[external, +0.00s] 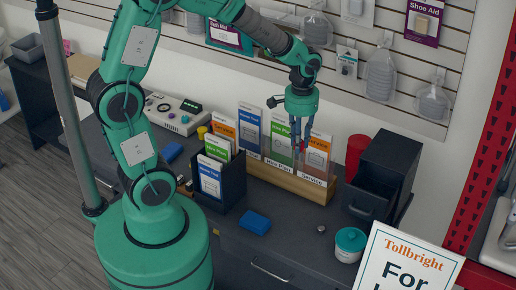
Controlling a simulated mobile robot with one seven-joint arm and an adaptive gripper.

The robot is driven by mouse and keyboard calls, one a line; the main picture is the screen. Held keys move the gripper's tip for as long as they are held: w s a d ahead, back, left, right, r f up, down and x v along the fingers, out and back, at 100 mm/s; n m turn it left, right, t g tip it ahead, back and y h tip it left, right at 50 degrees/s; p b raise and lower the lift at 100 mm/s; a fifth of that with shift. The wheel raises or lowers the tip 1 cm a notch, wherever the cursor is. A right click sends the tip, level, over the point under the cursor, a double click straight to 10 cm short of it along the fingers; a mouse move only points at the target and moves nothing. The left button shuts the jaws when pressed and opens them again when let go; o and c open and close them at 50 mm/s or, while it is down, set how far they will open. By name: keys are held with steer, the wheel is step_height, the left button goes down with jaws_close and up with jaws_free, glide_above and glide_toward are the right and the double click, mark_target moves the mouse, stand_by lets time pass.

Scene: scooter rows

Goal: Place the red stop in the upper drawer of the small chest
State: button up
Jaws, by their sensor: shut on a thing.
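My gripper (301,143) hangs fingers-down over the front of the brochure rack, in the middle right of the external view. Its fingers are shut on a small red piece, the red stop (302,147), which is mostly hidden between the fingertips. The small dark chest (392,152) stands on the counter to the right of my gripper. A drawer (360,204) with a handle is pulled out at its front, and its inside looks dark. I cannot tell clearly whether this is the upper drawer.
A wooden rack (292,181) of upright brochures stands under my gripper. A red cylinder (356,150) stands beside the chest. A teal-lidded jar (350,241), a small metal knob (321,229) and a blue block (256,222) are on the counter. A sign (408,262) stands in front.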

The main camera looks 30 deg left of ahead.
steer(key=w+d+f+p, duration=0.15)
steer(key=w+d, duration=0.25)
steer(key=d, duration=0.9)
steer(key=w+d+f, duration=0.2)
steer(key=w+d, duration=0.2)
steer(key=d, duration=0.8)
steer(key=shift+n, duration=0.3)
steer(key=shift+s+d+f, duration=0.1)
steer(key=shift+d+f, duration=0.15)
steer(key=shift+f, duration=0.95)
steer(key=shift+d+f, duration=0.2)
steer(key=shift+f, duration=0.95)
steer(key=shift+f+b, duration=0.45)
steer(key=shift+f, duration=2.05)
steer(key=shift+f, duration=0.1)
steer(key=shift+f+b, duration=0.45)
steer(key=shift+f, duration=1.95)
steer(key=shift+f, duration=0.15)
